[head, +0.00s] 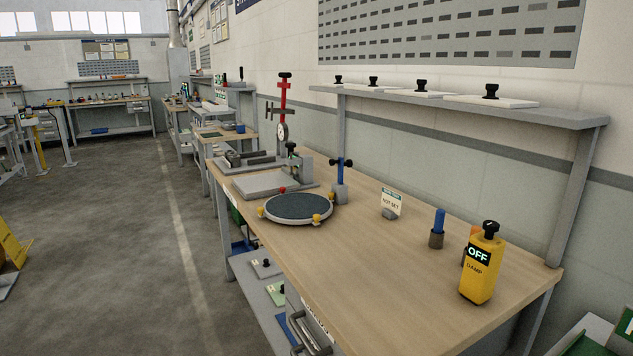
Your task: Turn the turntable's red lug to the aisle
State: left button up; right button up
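The turntable (297,207) is a round dark-topped disc with a pale rim, lying flat on the wooden workbench (345,258). Its red lug (282,189) shows at the disc's far edge, a little left of its middle, beside a grey plate. Yellow lugs sit around the rim: one at the left (261,212) on the aisle side, one at the near right (317,219) and one at the right (331,196). The aisle floor (130,250) lies left of the bench. Neither of my grippers is in view.
To the right are a "NOT SET" sign (391,202), a blue-handled tool (438,225) and a yellow "OFF" box (481,265). The bench's near part is clear.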

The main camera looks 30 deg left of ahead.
aim_at(293, 208)
jog(key=i+j+z, duration=0.1)
jog(key=j+z, duration=0.35)
jog(key=j, duration=0.25)
jog(key=j+z, duration=0.45)
jog(key=j, duration=2.25)
jog(key=k+j+z, duration=0.1)
jog(key=j, duration=1.05)
